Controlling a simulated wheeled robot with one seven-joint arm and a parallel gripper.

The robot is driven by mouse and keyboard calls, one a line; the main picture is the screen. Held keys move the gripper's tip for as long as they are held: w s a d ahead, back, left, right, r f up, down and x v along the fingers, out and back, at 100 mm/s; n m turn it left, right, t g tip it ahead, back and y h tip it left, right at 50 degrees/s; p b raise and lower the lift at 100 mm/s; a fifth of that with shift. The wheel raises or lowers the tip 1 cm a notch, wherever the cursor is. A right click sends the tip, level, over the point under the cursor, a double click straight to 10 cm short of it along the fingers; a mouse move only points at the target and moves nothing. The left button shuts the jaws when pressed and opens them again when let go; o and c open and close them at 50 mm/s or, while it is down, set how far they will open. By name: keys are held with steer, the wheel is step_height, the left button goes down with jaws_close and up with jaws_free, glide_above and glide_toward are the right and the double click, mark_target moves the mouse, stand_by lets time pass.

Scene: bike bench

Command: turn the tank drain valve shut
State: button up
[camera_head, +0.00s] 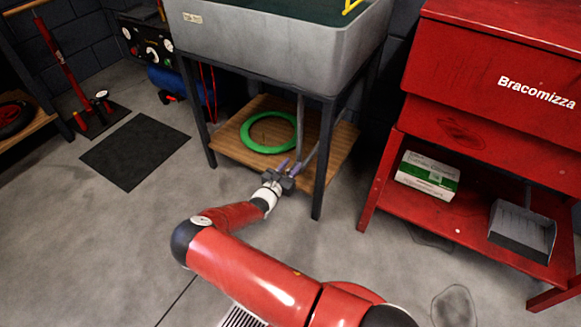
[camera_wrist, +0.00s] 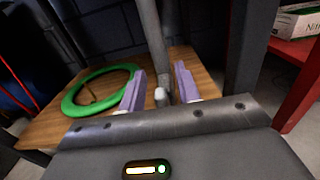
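The grey tank (camera_head: 275,50) stands on a dark frame in the head view. A grey drain pipe (camera_head: 300,120) comes down from its underside; the pipe also shows in the wrist view (camera_wrist: 153,42). A small pale rounded end (camera_wrist: 161,95), perhaps part of the drain valve, shows low on the pipe between my fingers. My gripper (camera_head: 290,165) is under the tank, at the front edge of the lower shelf. In the wrist view its two purple fingers (camera_wrist: 159,75) are apart, with a gap around the rounded end. I cannot tell whether they touch it, nor how the valve is turned.
A green ring (camera_head: 268,132) lies on the wooden shelf (camera_head: 230,145), left of the pipe. A dark frame leg (camera_head: 325,160) stands close to the right of my gripper. A red bench (camera_head: 480,200) with a box (camera_head: 428,172) is farther right. The floor at left is mostly clear.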

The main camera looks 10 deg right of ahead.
jaws_close()
steer(key=shift+d, duration=0.1)
steer(key=m, duration=0.1)
steer(key=m+p, duration=0.1)
steer(key=m, duration=0.1)
steer(key=shift+s+d+r+p, duration=0.1)
steer(key=shift+s+d+p, duration=0.1)
steer(key=shift+d+p, duration=0.1)
steer(key=f+m+p, duration=0.1)
steer(key=m, duration=0.3)
steer(key=s+d+f+m+p, duration=0.1)
steer(key=m, duration=0.4)
steer(key=m+p, duration=0.1)
steer(key=m, duration=0.4)
steer(key=shift+s+d+f, duration=0.15)
steer(key=shift+d+f, duration=0.05)
steer(key=shift+f, duration=0.2)
steer(key=shift+m, duration=0.4)
